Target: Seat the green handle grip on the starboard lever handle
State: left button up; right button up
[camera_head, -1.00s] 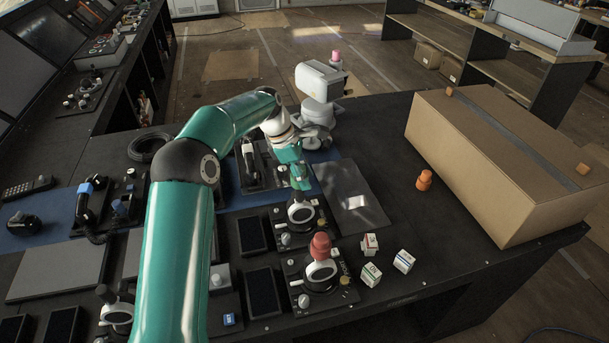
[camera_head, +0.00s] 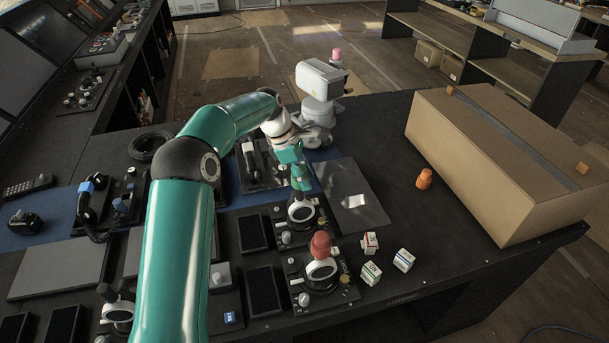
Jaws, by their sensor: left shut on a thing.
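The green handle grip (camera_head: 300,179) is in the jaws of my left gripper (camera_head: 297,166), which reaches down from the far side of the console. The grip is directly above the far lever unit (camera_head: 300,210), which has a white ring-shaped base; I take this for the starboard one. The gripper and grip hide most of its handle, so I cannot tell whether the grip touches it. The nearer lever (camera_head: 321,269) carries a red grip (camera_head: 320,244) on top. My right gripper is not in view.
Several small white labelled blocks (camera_head: 371,273) lie right of the nearer lever. An orange piece (camera_head: 424,179) stands by a large cardboard box (camera_head: 500,160). A grey plate (camera_head: 352,197) lies right of the far lever. Dark panels (camera_head: 263,291) lie to the left.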

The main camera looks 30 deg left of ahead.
pick_arm(q)
jog(key=shift+f+b, duration=0.45)
jog(key=shift+f, duration=0.6)
jog(key=shift+f, duration=0.1)
jog(key=shift+f+b, duration=0.35)
jog(key=shift+f, duration=0.35)
jog(key=shift+f, duration=0.1)
jog(key=o, duration=1.2)
jog(key=shift+r, duration=0.2)
jog(key=v, duration=1.1)
jog(key=shift+a+r, duration=0.2)
jog(key=shift+r, duration=0.1)
